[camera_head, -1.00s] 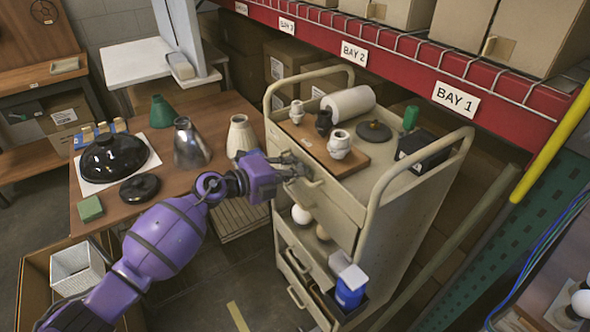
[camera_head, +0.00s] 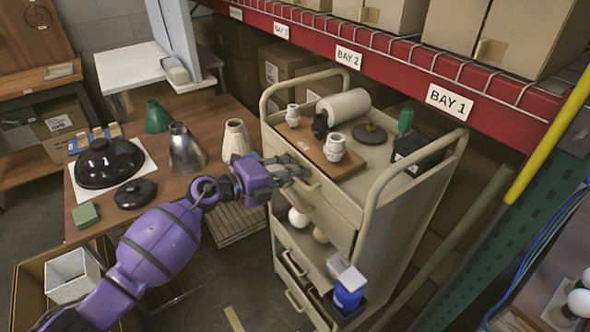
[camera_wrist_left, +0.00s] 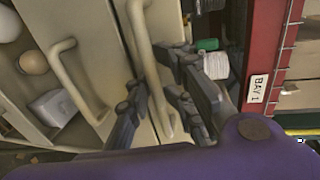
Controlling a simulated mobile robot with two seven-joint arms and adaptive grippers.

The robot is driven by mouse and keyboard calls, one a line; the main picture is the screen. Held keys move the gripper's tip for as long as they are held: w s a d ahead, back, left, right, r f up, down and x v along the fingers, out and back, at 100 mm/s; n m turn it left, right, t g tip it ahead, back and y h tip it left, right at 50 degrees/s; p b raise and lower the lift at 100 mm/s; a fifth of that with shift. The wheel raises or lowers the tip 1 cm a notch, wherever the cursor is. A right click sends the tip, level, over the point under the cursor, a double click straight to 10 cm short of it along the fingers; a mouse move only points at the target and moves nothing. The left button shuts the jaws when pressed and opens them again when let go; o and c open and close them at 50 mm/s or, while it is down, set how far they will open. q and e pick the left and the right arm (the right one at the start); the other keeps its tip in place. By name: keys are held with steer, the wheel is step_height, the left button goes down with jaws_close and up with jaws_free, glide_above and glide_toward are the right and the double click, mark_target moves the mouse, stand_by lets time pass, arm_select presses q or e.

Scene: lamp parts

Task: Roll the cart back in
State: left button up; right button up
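The cart is a beige metal trolley (camera_head: 385,215) with raised end rails and drawers, standing upright beside the red shelf. My left gripper (camera_head: 287,172) is at the handle of its top drawer. In the left wrist view my left gripper (camera_wrist_left: 158,92) has its dark fingers spread on both sides of a beige bar handle (camera_wrist_left: 146,62), with a gap beside the bar. Whether a finger touches the bar is hard to tell. A second handle (camera_wrist_left: 72,82) shows to the left. My right gripper is in neither view.
The cart top carries a wooden board with small jars (camera_head: 334,147), a white roll (camera_head: 344,104) and a black box (camera_head: 418,155). A wooden table (camera_head: 105,215) with lamp shades stands left. The red shelf (camera_head: 400,62) runs behind; a yellow post (camera_head: 545,130) stands right.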

arm_select(q)
steer(key=v, duration=1.2)
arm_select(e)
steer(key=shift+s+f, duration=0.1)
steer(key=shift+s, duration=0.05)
arm_select(q)
steer(key=shift+w+r, duration=0.1)
